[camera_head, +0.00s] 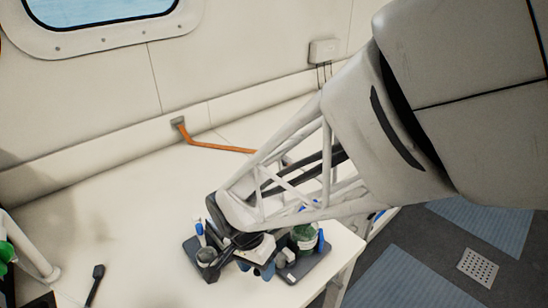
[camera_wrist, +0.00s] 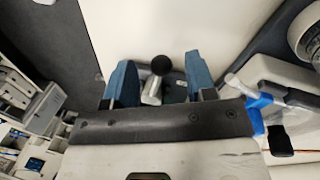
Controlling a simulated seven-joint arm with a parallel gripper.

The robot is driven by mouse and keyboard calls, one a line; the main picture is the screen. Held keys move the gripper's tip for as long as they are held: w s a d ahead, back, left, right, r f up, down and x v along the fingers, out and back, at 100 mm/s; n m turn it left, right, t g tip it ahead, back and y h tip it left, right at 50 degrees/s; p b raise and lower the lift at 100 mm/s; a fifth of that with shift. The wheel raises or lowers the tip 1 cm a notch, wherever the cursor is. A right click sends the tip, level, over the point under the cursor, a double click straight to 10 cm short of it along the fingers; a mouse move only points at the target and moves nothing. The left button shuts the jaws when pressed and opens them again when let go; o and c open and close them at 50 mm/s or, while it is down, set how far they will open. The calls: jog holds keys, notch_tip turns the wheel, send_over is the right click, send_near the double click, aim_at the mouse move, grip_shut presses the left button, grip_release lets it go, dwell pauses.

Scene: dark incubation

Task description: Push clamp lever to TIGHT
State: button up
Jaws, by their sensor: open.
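A clamp lever with a round black knob (camera_wrist: 161,65) and a short silver shaft shows in the wrist view. It lies between the two blue fingers of my gripper (camera_wrist: 160,78), which are apart, one on each side. A gap shows on both sides of the knob, so the fingers do not appear to grip it. In the head view my gripper (camera_head: 262,268) is low over a dark tray (camera_head: 312,262) near the table's front edge, and the arm hides the lever there. No TIGHT marking is readable in either view.
A greenish jar (camera_head: 303,236) and blue-capped items stand on the tray close to my gripper. An orange strap (camera_head: 215,147) lies at the back of the white table (camera_head: 130,215). A black-ended tool (camera_head: 97,272) lies at the left. The middle-left tabletop is clear.

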jog(key=shift+f, duration=0.15)
grip_shut()
jog(key=shift+s+d, duration=0.1)
dwell(0.5)
jog(key=d+n, duration=0.1)
jog(key=n, duration=0.1)
jog(key=s+n, duration=0.1)
jog(key=n, duration=0.1)
jog(key=shift+s+d+t, duration=0.2)
jog(key=shift+d+t, duration=0.15)
jog(key=shift+t, duration=0.05)
jog(key=shift+s+d+n+t, duration=0.2)
jog(key=shift+d+n, duration=0.35)
jog(key=shift+n, duration=0.55)
jog(key=shift+s+d+n+t, duration=0.2)
jog(key=shift+d+n, duration=0.35)
jog(key=shift+n, duration=0.55)
grip_release()
